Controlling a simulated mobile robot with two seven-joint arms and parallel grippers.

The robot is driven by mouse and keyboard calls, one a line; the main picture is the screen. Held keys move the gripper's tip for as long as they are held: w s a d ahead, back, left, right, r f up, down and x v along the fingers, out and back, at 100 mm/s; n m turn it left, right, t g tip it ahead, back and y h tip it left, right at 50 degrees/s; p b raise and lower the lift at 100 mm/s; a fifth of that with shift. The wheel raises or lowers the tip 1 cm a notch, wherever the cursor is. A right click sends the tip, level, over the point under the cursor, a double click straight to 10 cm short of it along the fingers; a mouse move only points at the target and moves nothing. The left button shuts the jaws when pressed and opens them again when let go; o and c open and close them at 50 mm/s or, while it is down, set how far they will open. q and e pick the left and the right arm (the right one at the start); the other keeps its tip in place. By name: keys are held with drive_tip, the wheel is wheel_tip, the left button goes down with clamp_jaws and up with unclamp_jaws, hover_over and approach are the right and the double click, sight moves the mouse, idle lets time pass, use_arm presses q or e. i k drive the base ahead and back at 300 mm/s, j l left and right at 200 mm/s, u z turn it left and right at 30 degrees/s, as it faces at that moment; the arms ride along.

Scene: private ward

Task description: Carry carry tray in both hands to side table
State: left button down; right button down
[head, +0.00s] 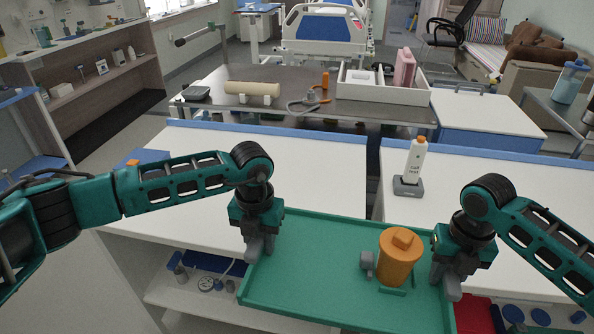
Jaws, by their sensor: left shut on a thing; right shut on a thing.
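The carry tray (315,280) is green and rectangular with a low rim. It looks roughly level in front of me. An orange lidded container (400,262) stands upright on its right half, with a small grey part at its left side. My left gripper (258,248) is shut on the tray's left edge. My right gripper (447,280) is shut on its right edge. The tray's near edge is cut off by the frame. I cannot tell for sure which surface is the side table; a grey table (548,100) stands at the far right.
White-topped units (310,170) stand just beyond the tray; a white bottle (416,160) in a grey holder stands on the right one. Behind is a dark table (300,115) with a white box (380,92). Shelves with small items lie below the tray. A bed (325,35) is far back.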

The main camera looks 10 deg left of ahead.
sight(223, 196)
drive_tip(key=j, duration=0.5)
drive_tip(key=i+j, duration=0.1)
drive_tip(key=j, duration=0.4)
drive_tip(key=i+j, duration=0.25)
drive_tip(key=j, duration=0.15)
drive_tip(key=i+j, duration=0.3)
drive_tip(key=j, duration=0.15)
